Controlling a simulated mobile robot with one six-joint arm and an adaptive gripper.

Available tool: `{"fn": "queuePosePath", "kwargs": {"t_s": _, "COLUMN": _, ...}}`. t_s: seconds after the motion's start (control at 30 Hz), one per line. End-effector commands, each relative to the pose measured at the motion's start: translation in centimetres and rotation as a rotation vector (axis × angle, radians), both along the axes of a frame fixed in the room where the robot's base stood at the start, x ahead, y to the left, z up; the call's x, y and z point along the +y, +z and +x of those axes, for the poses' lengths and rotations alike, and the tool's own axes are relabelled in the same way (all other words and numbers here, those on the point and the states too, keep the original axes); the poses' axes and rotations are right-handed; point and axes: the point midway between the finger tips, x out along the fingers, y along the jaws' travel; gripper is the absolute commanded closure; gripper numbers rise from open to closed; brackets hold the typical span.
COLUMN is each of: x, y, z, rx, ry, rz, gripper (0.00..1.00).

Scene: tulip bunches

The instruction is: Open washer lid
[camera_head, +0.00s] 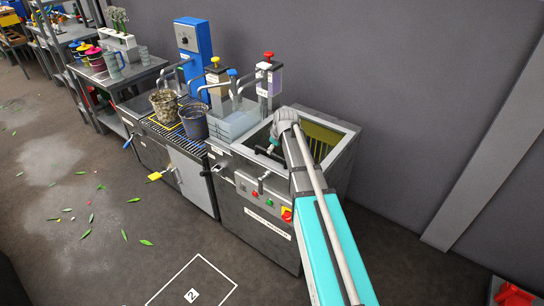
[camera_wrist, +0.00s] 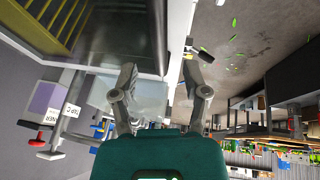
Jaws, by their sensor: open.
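The washer (camera_head: 258,223) is a grey metal cabinet with a pale top rim and a control panel on its front. A yellow slatted rack (camera_head: 322,140) shows inside its top; I cannot tell whether through an opening or a clear lid. A grey handle (camera_head: 263,181) sticks out at the front edge. My gripper (camera_head: 266,150) is over the washer's top, behind that handle, partly hidden by my arm. In the wrist view my gripper (camera_wrist: 166,75) is open with nothing held between its fingers. The yellow rack (camera_wrist: 60,22) is at upper left there.
A wall (camera_head: 400,100) stands close behind. The floor in front is open, with scattered leaves.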

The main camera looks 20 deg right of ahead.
Motion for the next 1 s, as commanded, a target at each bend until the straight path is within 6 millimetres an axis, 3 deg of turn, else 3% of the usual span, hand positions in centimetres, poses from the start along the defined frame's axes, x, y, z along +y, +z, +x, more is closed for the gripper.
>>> {"fn": "queuePosePath", "kwargs": {"t_s": 0.43, "x": 0.3, "y": -3.4, "z": 1.5, "rx": 0.000, "ry": 0.000, "rz": 0.000, "gripper": 0.40}}
{"fn": "queuePosePath", "kwargs": {"t_s": 1.0, "x": 0.4, "y": -3.9, "z": 1.8, "rx": 0.000, "ry": 0.000, "rz": 0.000, "gripper": 0.40}}
